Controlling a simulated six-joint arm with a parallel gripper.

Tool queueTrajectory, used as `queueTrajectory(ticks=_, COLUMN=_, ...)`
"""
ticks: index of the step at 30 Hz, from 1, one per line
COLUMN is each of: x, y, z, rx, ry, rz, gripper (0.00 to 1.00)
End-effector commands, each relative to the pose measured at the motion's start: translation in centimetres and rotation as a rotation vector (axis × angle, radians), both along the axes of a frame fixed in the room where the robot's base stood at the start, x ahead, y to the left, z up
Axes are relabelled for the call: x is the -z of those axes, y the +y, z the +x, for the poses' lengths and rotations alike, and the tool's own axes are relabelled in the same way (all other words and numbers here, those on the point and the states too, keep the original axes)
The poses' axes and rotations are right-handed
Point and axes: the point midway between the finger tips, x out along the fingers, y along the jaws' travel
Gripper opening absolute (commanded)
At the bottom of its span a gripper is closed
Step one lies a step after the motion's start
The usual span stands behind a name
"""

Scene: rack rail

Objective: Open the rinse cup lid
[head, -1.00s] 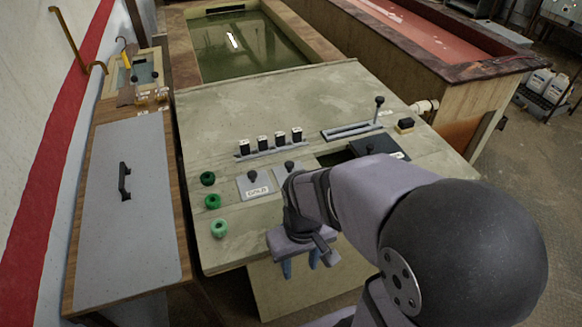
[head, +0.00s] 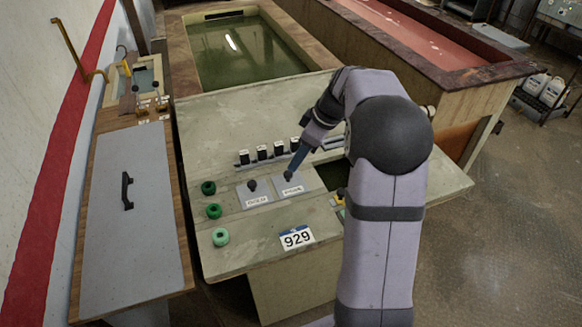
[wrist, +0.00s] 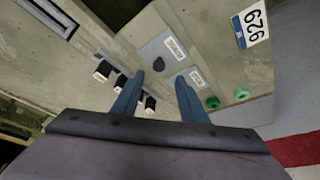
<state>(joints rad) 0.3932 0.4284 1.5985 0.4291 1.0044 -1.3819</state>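Two small grey square lids with dark knobs lie side by side on the pale worktop: the left lid (head: 246,195) and the right lid (head: 281,187).
A row of black switches (head: 262,152) stands just behind the lids. Green knobs (head: 213,211) are at the left, and a 929 plate (head: 297,237) is at the front. A dark opening (head: 334,172) lies right of the lids, partly behind my arm.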

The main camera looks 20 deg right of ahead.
Motion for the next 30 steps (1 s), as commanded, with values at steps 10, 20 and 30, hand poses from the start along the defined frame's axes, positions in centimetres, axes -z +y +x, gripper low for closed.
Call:
queueTrajectory(ticks=10, x=0.8, y=0.1, z=0.5, rx=-0.010, ry=-0.004, rz=0.001, gripper=0.40)
queueTrajectory(ticks=20, x=4.6, y=1.3, z=1.5, rx=-0.009, ry=-0.003, rz=0.000, gripper=0.40)
queueTrajectory(ticks=30, x=6.7, y=1.8, z=2.2, rx=-0.008, ry=-0.006, rz=0.000, gripper=0.40)
